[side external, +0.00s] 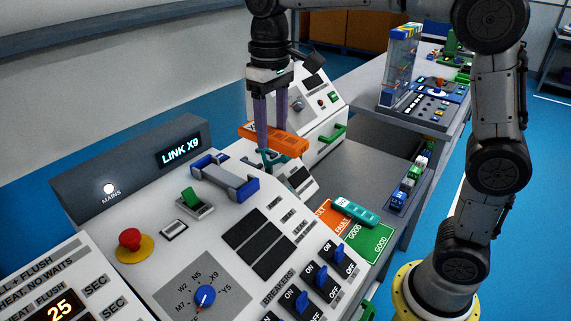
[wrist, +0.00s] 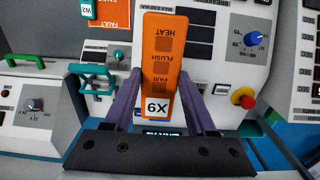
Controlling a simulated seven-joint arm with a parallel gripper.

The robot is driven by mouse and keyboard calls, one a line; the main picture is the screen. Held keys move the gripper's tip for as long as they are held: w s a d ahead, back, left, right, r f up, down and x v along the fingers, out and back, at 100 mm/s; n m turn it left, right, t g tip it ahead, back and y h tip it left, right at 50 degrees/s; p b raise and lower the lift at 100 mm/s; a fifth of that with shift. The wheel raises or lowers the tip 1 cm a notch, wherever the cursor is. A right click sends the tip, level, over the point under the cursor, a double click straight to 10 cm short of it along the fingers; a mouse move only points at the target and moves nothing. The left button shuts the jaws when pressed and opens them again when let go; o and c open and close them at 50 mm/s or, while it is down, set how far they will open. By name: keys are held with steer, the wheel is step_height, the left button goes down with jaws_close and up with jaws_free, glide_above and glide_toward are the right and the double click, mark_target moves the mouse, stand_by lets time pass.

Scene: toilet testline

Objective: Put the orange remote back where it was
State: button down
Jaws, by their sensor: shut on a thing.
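The orange remote (side external: 289,145) is held between the purple fingers of my gripper (side external: 271,148), above the white console. In the wrist view the remote (wrist: 164,55) shows HEAT, FLUSH and PAIR buttons and an X9 label; the fingers of my gripper (wrist: 162,80) are on either side of it. A teal bracket-like holder (wrist: 92,77) is left of the remote in the wrist view. In the side view the holder (side external: 267,158) is just below the remote and partly hidden; I cannot tell whether they touch.
A display (side external: 181,151) reads LINK X9.

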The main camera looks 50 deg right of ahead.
mark_target(273, 133)
steer(key=shift+s+r, duration=0.1)
steer(key=shift+r, duration=0.5)
step_height(273, 133, up, 4)
steer(key=shift+r, duration=0.1)
steer(key=s+d, duration=1.1)
steer(key=d, duration=0.1)
steer(key=shift+w+a+f, duration=0.1)
steer(key=shift+a+f, duration=0.05)
steer(key=shift+f, duration=18.4)
steer(key=shift+f, duration=0.15)
steer(key=c, duration=0.5)
jaws_free()
